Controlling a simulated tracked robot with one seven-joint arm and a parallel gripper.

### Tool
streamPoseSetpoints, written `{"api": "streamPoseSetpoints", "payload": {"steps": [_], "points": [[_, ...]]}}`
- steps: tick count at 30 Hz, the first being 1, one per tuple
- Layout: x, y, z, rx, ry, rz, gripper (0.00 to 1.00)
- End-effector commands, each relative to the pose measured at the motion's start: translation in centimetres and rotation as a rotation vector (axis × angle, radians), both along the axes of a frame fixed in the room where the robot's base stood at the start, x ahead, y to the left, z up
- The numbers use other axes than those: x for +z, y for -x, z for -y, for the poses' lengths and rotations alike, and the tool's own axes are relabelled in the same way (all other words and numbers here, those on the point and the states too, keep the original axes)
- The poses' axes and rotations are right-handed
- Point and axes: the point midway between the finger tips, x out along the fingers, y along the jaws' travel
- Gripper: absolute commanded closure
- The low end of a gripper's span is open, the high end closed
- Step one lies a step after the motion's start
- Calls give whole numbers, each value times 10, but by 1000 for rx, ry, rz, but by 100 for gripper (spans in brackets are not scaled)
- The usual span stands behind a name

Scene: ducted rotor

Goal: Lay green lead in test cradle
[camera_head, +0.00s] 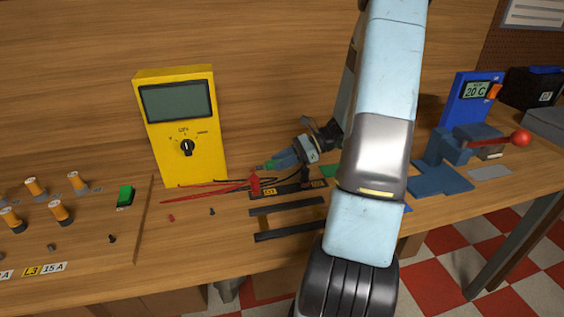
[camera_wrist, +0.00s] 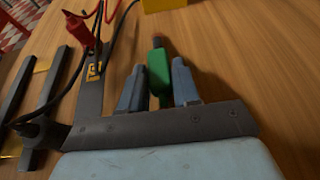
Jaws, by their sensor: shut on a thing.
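The green lead (camera_wrist: 158,70) sits between the two blue-grey fingers of my gripper (camera_wrist: 157,85) in the wrist view, with its dark tip pointing away. In the head view, my gripper (camera_head: 281,161) is low beside the yellow meter, with a bit of the green lead (camera_head: 269,165) showing at its fingertips. A dark strip with a yellow label (camera_head: 271,191) lies just below it on the bench. Two more dark bars (camera_head: 286,208) lie in front of that strip. I cannot tell for sure which of these is the test cradle. My arm hides part of this area.
A red lead (camera_wrist: 80,28) stands at the labelled strip, with black cables beside it. The yellow meter (camera_head: 180,124) stands behind left. A blue press with a red-knobbed lever (camera_head: 452,160) is at right. Several orange-and-white cylinders (camera_head: 36,188) stand on the left board.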

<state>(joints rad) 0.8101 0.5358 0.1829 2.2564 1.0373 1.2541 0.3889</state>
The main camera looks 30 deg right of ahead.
Motion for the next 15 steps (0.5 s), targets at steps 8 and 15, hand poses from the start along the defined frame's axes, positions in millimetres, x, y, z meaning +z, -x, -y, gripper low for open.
{"api": "streamPoseSetpoints", "payload": {"steps": [8,15], "points": [[-4,0,0,0,0,1,99],[-4,0,0,0,0,1,52]]}}
